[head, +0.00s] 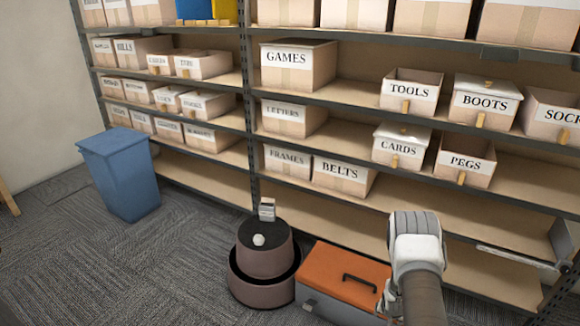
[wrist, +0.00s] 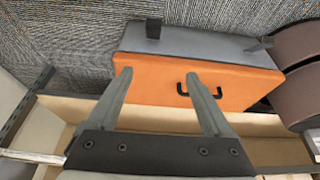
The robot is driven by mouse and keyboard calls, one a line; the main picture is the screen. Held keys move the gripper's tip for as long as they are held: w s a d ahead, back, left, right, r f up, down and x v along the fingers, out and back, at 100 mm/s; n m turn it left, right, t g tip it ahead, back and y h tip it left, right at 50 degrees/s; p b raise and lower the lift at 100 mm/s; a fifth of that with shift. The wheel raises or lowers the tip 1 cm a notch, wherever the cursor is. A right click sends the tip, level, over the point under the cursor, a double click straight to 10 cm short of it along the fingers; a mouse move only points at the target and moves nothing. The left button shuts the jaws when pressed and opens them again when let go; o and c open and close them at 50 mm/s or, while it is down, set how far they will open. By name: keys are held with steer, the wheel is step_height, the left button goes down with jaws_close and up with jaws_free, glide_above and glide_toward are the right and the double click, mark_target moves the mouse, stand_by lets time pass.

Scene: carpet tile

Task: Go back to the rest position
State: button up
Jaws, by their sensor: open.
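My gripper (wrist: 158,74) is open in the wrist view, its two grey fingers spread with nothing between them. The fingers point towards a toolbox (wrist: 235,88) with an orange lid, grey body and black handle, and overlap its lid in the picture. I cannot tell the height between them. In the head view my gripper (head: 384,299) shows only partly, below the white wrist, at the right end of the toolbox (head: 335,264). The toolbox stands on the floor in front of the shelf.
A round, stepped brown object (head: 262,270) with a dark top stands left of the toolbox. A blue bin (head: 122,175) is further left. Shelving (head: 300,200) with labelled boxes runs behind. Grey carpet (head: 150,270) is clear at the lower left.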

steer(key=w+a+r, duration=0.2)
steer(key=r, duration=0.8)
steer(key=w+a+r, duration=0.1)
steer(key=w+r, duration=0.2)
steer(key=r, duration=0.7)
steer(key=s+a+r+n+t, duration=0.1)
steer(key=s+a+r, duration=0.15)
steer(key=r, duration=0.55)
steer(key=s+a+r+n, duration=0.1)
steer(key=a+r, duration=0.2)
steer(key=r, duration=0.6)
steer(key=s+a+r+n+y, duration=0.1)
steer(key=s+a+r, duration=0.4)
steer(key=s+r, duration=0.4)
steer(key=s+a+r+n+y, duration=0.1)
steer(key=s+a+r, duration=0.3)
steer(key=s+r, duration=0.5)
steer(key=s+a+r+n, duration=0.2)
steer(key=s+a, duration=0.1)
steer(key=s, duration=0.9)
step_height(320, 180, up, 18)
steer(key=p, duration=1.9)
steer(key=shift+r+t, duration=0.2)
steer(key=shift+t, duration=0.2)
steer(key=shift+d, duration=0.15)
